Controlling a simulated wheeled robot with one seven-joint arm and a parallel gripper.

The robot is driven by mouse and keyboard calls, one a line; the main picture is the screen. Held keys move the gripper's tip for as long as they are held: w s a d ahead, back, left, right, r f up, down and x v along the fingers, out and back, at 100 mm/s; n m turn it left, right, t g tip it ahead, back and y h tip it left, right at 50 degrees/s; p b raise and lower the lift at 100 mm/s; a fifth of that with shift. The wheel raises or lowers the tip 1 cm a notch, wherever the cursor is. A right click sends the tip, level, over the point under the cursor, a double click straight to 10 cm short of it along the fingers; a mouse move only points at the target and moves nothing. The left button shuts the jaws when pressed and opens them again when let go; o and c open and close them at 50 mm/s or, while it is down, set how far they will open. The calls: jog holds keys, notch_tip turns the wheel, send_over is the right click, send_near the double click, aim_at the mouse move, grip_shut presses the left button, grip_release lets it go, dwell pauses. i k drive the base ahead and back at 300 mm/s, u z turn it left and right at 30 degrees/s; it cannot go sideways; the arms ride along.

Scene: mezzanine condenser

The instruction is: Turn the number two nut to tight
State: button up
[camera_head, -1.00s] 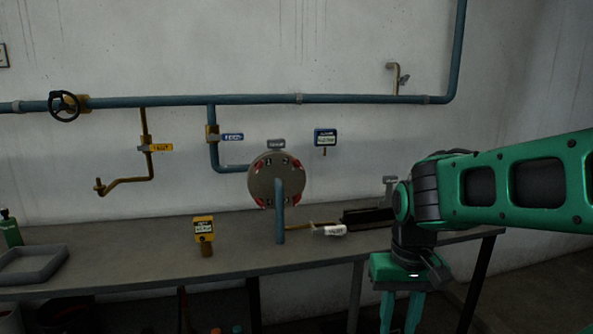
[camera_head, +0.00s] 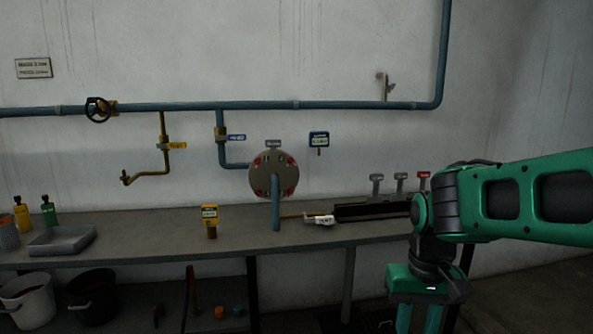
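The round grey flange (camera_head: 273,175) stands at the bench's back, with several nuts and red marks around its rim. The numbers by the nuts are too small to read, so I cannot tell which is number two. A blue pipe (camera_head: 276,205) comes down from its front to the bench. My gripper (camera_head: 415,318) hangs at the lower right, in front of the bench and away from the flange. Its fingers point down and appear apart with nothing visible between them; the tips are cut off by the frame's bottom edge.
The bench (camera_head: 140,240) carries a yellow meter (camera_head: 210,219), a white-tagged tool (camera_head: 319,220), a dark rack (camera_head: 372,210) with tagged handles, a grey tray (camera_head: 62,240) and bottles (camera_head: 48,211). Buckets (camera_head: 92,296) stand below. Blue pipes (camera_head: 270,104) run along the wall.

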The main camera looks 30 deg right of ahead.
aim_at(290, 161)
jog(key=z, duration=0.2)
jog(key=i, duration=1.1)
jog(key=u, duration=0.2)
